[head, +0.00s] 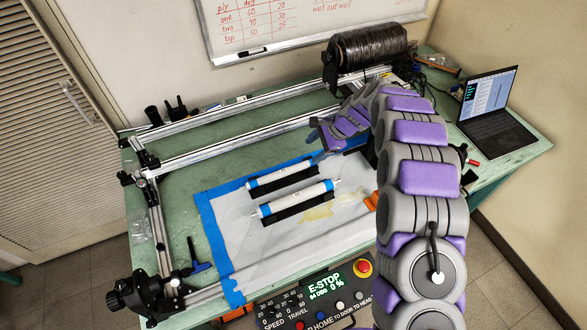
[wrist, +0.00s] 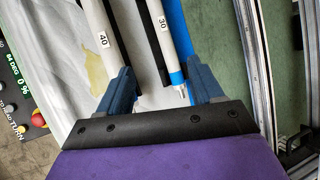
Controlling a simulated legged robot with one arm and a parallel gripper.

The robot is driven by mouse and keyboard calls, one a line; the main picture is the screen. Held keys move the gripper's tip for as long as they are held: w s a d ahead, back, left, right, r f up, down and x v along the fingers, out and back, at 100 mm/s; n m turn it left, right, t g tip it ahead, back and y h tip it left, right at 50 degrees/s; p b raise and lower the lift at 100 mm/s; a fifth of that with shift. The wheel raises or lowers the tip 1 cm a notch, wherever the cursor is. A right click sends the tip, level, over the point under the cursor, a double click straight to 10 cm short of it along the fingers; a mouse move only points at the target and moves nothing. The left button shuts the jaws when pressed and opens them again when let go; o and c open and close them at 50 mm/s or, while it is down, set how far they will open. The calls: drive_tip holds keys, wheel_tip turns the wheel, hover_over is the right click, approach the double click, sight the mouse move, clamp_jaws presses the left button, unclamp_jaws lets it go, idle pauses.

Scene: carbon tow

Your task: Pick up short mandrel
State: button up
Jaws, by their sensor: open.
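The short mandrel (head: 281,175) is a white tube with blue end bands, lying on a black cradle. In the wrist view its tube (wrist: 165,30) carries the label 30, and its blue end and pin lie nearer the right finger.
Both mandrels lie on a white sheet edged with blue tape (head: 207,215), with a yellowish stain. Metal rails (head: 240,143) run behind. A dark spool (head: 369,48) and a laptop (head: 488,105) stand farther back. A control panel with a red E-stop (head: 362,268) is in front.

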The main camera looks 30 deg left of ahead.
drive_tip(key=b, duration=0.1)
hover_over(286, 171)
drive_tip(key=w+d, duration=0.1)
drive_tip(key=d, duration=0.2)
wheel_tip(286, 171, down, 10)
drive_tip(key=shift+s+d+f, duration=0.1)
drive_tip(key=shift+f, duration=0.15)
drive_tip(key=x, duration=0.4)
drive_tip(key=a+b+x, duration=0.1)
drive_tip(key=x, duration=0.1)
drive_tip(key=shift+r, duration=0.3)
drive_tip(key=shift+d+r, duration=0.15)
drive_tip(key=shift+d, duration=0.2)
drive_tip(key=shift+d+r, duration=0.15)
drive_tip(key=shift+d, duration=0.25)
drive_tip(key=shift+c, duration=2.2)
drive_tip(key=shift+a, duration=0.45)
drive_tip(key=c, duration=0.6)
drive_tip(key=shift+d+f, duration=0.1)
drive_tip(key=shift+f, duration=0.1)
clamp_jaws()
